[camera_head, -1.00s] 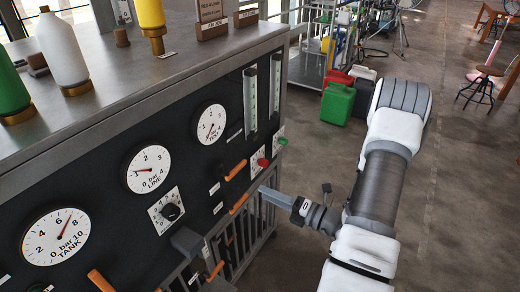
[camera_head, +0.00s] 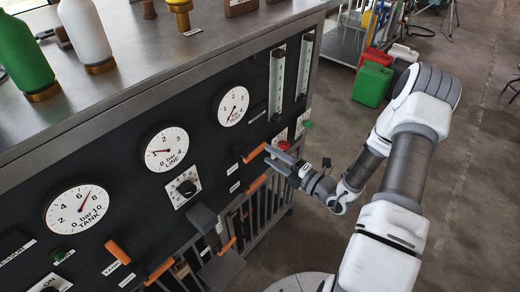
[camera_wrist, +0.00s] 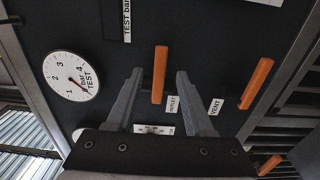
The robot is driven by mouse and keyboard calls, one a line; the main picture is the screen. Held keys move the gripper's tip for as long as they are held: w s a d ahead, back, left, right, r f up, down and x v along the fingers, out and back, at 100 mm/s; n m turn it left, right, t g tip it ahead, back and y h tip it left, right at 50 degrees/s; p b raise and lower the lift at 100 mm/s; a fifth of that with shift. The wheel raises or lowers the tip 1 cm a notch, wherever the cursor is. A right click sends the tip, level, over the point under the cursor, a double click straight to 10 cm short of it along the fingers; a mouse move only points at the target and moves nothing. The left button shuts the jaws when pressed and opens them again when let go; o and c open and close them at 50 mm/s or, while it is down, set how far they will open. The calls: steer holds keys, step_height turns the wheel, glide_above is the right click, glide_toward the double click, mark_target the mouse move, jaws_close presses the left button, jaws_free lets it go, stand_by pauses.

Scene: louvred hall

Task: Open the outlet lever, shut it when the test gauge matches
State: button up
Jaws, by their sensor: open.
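My gripper (camera_head: 270,155) is open beside the panel, close to the upper orange outlet lever (camera_head: 254,153).
The orange vent lever (camera_head: 257,184) is just below the outlet lever. The line gauge (camera_head: 166,149) reads about 1 and the tank gauge (camera_head: 77,208) over 6. Red and green knobs (camera_head: 307,125) are nearby. Green and red cans (camera_head: 372,84) stand on the floor.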

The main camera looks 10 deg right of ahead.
mark_target(261, 150)
steer(key=shift+x, duration=2.45)
jaws_close()
